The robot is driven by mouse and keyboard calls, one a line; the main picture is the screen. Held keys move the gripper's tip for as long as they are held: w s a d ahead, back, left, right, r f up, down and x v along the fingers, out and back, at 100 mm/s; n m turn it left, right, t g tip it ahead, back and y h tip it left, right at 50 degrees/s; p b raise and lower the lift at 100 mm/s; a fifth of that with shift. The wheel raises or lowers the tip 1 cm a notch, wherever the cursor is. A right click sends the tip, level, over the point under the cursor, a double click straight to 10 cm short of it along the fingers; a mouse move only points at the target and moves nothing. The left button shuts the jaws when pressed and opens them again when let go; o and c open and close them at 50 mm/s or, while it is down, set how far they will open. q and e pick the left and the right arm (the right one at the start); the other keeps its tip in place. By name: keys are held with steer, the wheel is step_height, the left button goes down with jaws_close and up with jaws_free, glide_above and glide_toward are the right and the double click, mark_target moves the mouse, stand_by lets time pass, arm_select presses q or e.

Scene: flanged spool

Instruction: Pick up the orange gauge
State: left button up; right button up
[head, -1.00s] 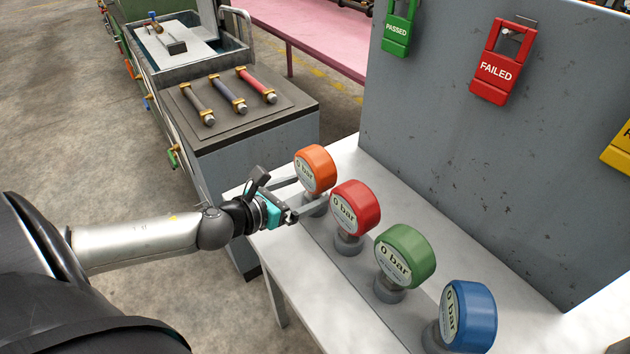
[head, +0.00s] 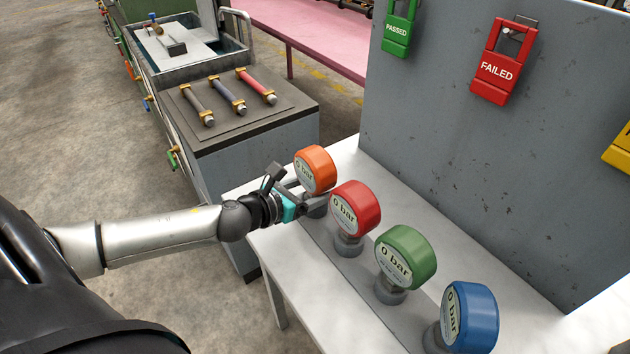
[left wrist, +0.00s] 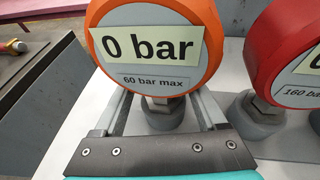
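The orange gauge (head: 315,170) stands upright at the far end of a row on the white table, and its dial reads "0 bar". In the left wrist view, the orange gauge (left wrist: 157,45) fills the upper middle, with "60 bar max" on its dial. My left gripper (head: 311,197) is low at this gauge, below its dial. In the left wrist view its two open fingers reach forward on either side of the grey stem and base, with visible gaps. The fingertips are partly hidden behind the dial. My right gripper is not in view.
The red gauge (head: 355,208) stands close beside the orange one. Green (head: 405,257) and blue (head: 468,316) gauges follow nearer in the row. A grey panel (head: 450,130) with hanging tags rises behind the table. A workbench (head: 250,135) with three rods stands to the left.

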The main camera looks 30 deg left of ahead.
arm_select(q)
jaws_close()
steer(key=shift+r, duration=0.1)
steer(key=shift+w+a+r, duration=0.15)
stand_by(0.8)
